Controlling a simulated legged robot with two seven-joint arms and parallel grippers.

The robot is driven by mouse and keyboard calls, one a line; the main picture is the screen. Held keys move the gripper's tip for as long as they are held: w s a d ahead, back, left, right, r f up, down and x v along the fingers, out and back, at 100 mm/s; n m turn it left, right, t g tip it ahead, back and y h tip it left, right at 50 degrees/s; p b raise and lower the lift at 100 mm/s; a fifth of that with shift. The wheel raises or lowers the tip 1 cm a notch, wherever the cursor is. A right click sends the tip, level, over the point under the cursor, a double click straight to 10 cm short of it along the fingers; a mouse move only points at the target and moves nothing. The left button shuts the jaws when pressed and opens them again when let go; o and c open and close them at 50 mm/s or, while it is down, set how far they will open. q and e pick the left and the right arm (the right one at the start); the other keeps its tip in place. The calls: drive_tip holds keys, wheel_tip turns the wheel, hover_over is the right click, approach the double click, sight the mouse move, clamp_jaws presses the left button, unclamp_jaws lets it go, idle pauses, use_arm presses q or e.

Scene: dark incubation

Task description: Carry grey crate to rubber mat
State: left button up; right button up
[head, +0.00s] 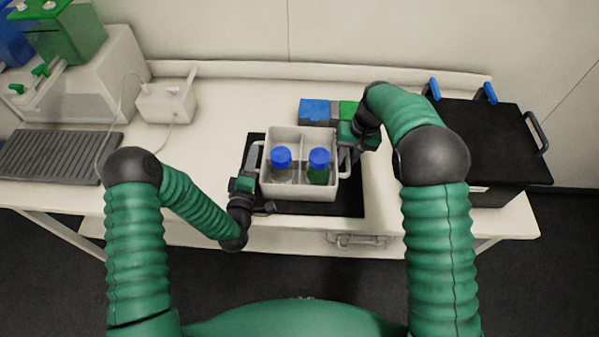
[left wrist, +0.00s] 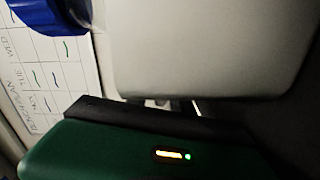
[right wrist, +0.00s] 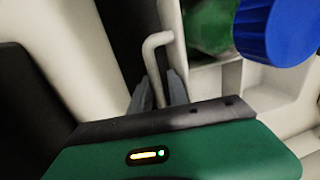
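The grey crate (head: 301,191) is pale, with two compartments and a handle on each side. It is over the black rubber mat (head: 345,206), whose edges show around it; I cannot tell if it touches the mat. A blue-capped bottle (head: 281,158) is in its left compartment and a blue-capped green bottle (head: 319,159) in its right one. My left gripper (head: 251,160) is at the left handle; its fingers are mostly hidden in the left wrist view. My right gripper (head: 346,153) is at the right handle (right wrist: 157,55), with its fingers close on either side of the bar.
Blue (head: 314,111) and green blocks sit behind the crate. A black-lidded box (head: 485,135) with blue latches stands at the right. A grey ribbed rack (head: 55,153), a small white device (head: 167,103) and a larger machine are at the left. The table's front edge runs near the mat.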

use_arm(q)
drive_tip(key=shift+o, duration=0.6)
drive_tip(key=shift+r, duration=0.1)
use_arm(e)
drive_tip(key=shift+o, duration=0.5)
drive_tip(key=shift+r, duration=0.1)
use_arm(q)
drive_tip(key=shift+d, duration=0.25)
use_arm(e)
drive_tip(key=shift+d, duration=0.25)
use_arm(q)
drive_tip(key=s, duration=0.4)
drive_tip(key=s+a, duration=0.1)
drive_tip(key=s, duration=0.6)
drive_tip(key=shift+s+a, duration=0.15)
drive_tip(key=shift+s, duration=0.25)
use_arm(e)
wheel_tip(320, 180, up, 12)
drive_tip(key=d, duration=0.2)
drive_tip(key=shift+f, duration=0.2)
use_arm(q)
drive_tip(key=shift+s, duration=0.1)
use_arm(e)
drive_tip(key=shift+s, duration=0.1)
